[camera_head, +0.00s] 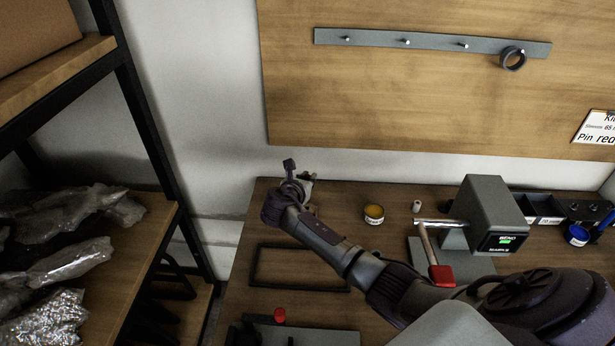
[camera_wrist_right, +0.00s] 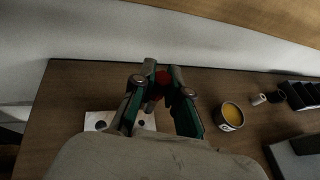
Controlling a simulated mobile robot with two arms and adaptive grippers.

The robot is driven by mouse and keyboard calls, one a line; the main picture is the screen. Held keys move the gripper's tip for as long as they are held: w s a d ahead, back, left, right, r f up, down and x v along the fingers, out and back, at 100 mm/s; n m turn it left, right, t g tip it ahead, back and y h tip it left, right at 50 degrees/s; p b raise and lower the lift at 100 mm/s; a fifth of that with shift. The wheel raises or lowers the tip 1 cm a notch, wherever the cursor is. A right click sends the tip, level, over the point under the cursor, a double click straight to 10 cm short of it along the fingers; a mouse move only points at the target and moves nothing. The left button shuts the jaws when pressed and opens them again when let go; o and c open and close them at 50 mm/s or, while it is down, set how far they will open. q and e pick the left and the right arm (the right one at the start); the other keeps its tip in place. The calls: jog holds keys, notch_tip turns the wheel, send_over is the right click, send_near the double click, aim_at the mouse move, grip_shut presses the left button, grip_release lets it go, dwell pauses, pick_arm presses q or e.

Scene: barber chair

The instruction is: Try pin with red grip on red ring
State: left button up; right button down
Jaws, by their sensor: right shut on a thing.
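My right gripper (camera_head: 289,184) is over the back left of the workbench, its arm coming in from the lower right. In the right wrist view its fingers (camera_wrist_right: 160,78) are closed around a small red thing (camera_wrist_right: 161,77), mostly hidden by them; I cannot tell whether it is a ring or a grip. A tool with a red block end (camera_head: 442,275) lies before the grey machine (camera_head: 487,210). My left gripper is not in view.
A yellow labelled round piece (camera_head: 374,214) stands at mid-bench and shows in the wrist view (camera_wrist_right: 230,115). A dark empty frame (camera_head: 297,247) lies near my arm. A blue labelled piece (camera_head: 578,235) is by dark bins. A hook rail (camera_head: 430,42) holds one dark ring (camera_head: 513,58).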

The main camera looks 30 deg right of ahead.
jog(key=shift+a+f+b, duration=0.1)
jog(key=shift+f+b, duration=1.1)
jog(key=shift+f, duration=1.25)
jog(key=shift+p, duration=0.4)
jog(key=shift+s+f, duration=0.1)
jog(key=shift+f, duration=0.45)
dwell(0.5)
notch_tip(320, 180, up, 6)
jog(key=p, duration=0.6)
jog(key=shift+r+p, duration=0.1)
jog(key=shift+p, duration=0.25)
